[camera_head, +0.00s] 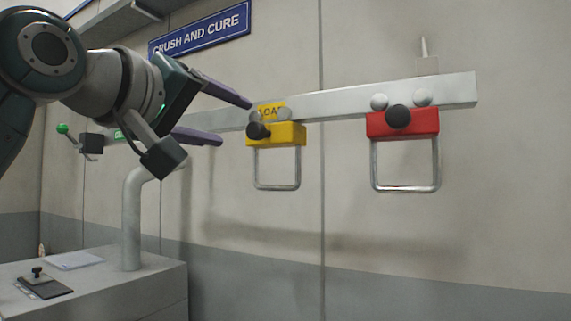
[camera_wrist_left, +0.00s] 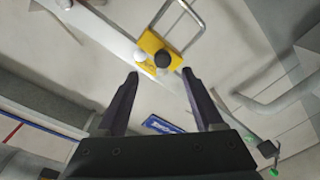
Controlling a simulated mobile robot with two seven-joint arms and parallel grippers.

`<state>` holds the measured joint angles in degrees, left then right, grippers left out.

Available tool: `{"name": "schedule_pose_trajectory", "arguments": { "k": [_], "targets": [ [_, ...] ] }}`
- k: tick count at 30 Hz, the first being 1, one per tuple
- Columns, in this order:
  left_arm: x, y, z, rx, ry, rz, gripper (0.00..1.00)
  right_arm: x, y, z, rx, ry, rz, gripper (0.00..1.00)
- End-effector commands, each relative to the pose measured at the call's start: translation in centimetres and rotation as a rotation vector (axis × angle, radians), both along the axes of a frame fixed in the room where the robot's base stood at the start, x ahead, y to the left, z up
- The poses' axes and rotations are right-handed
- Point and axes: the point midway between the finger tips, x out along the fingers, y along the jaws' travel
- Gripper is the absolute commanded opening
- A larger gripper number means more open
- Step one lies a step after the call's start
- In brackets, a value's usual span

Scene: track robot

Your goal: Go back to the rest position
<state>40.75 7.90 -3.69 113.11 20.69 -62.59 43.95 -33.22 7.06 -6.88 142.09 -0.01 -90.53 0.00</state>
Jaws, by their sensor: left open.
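My left gripper (camera_head: 236,122) comes in from the left in the head view, with its two dark fingers apart and nothing between them. In the left wrist view the open left gripper (camera_wrist_left: 160,80) points toward the yellow carriage (camera_wrist_left: 163,54), which lies just beyond the fingertips. The yellow carriage (camera_head: 284,135) hangs on the rail with a black knob and a metal loop handle below it. The fingers look apart from it. My right gripper is in neither view.
A pale metal rail (camera_head: 340,101) runs along the wall. A red carriage (camera_head: 403,123) with a loop handle hangs farther right. A blue "CRUSH AND CURE" sign (camera_head: 201,29) is above. A grey cabinet (camera_head: 155,287) with a bent pipe (camera_head: 131,220) stands lower left. A green-knobbed lever (camera_head: 63,129) is at left.

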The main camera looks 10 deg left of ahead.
Motion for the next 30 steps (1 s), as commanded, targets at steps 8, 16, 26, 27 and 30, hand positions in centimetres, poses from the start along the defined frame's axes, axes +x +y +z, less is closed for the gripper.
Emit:
{"name": "schedule_pose_trajectory", "arguments": {
  "k": [8, 16, 26, 27, 30],
  "targets": [
    [-0.5, 0.0, -2.8, 0.066, 0.069, 0.009, 0.69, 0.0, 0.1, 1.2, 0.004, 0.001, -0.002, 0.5],
    [-9.3, 0.9, -17.7, 0.463, 0.469, -0.036, 0.69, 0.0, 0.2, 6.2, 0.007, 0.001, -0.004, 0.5],
    [-28.1, 2.8, -26.8, 0.872, 0.916, -0.292, 0.69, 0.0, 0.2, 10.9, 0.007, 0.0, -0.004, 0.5],
    [-29.5, 2.9, -27.0, 0.896, 0.947, -0.316, 0.69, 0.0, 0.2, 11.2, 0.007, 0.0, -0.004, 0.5],
    [-32.0, 3.2, -27.4, 0.936, 0.996, -0.362, 0.69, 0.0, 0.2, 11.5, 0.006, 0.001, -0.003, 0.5]
  ]
}}
